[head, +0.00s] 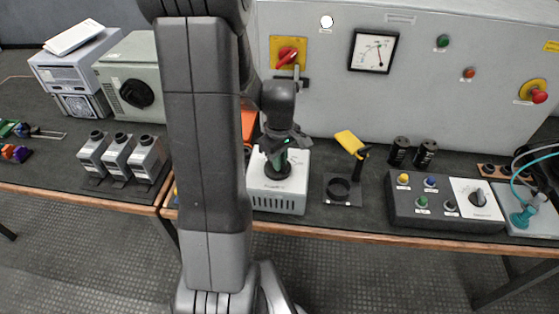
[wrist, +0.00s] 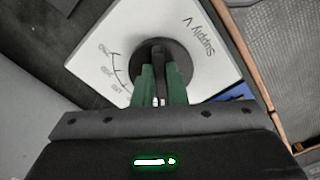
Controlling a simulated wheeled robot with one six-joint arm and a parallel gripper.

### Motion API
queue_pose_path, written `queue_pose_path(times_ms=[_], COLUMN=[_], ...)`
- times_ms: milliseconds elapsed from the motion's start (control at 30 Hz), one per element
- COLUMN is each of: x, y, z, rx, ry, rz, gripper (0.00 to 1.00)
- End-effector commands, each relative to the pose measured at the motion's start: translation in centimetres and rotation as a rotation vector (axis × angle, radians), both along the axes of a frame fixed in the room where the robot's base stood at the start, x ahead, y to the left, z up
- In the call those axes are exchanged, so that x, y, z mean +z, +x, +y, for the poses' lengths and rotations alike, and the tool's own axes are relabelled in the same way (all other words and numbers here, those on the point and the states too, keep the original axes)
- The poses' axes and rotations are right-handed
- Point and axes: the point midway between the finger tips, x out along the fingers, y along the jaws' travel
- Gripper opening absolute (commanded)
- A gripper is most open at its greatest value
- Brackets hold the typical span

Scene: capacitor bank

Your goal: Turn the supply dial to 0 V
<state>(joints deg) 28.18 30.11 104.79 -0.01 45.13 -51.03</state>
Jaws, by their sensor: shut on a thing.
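The supply dial (wrist: 156,52) is a round black knob on a white box labelled "Supply V", seen upside down in the wrist view. A printed scale arc lies at its left, its numbers too small to read surely. My gripper (wrist: 161,72) is shut on the dial's raised grip, with one green finger on each side. In the head view my gripper (head: 279,155) points down onto the dial (head: 277,170) on top of the white supply box (head: 277,197). The fingers hide part of the dial, and I cannot tell which mark it points to.
A stand with a yellow-handled tool (head: 349,142) is right of the supply box, with two black cylinders (head: 412,152) and a grey button box (head: 440,218) beyond. Behind rises a grey panel with a red switch (head: 288,53) and a meter (head: 374,50).

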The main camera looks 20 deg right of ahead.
Motion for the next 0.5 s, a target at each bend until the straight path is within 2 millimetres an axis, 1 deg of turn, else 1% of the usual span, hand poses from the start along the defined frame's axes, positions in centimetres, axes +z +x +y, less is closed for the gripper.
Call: queue_pose_path(times_ms=[200, 500], x=[0.08, 0.11], y=[0.12, 0.13], z=[-0.12, -0.15], rx=[0.080, 0.115], ry=[-0.002, -0.002], rz=[-0.003, -0.003], gripper=[0.00, 0.00])
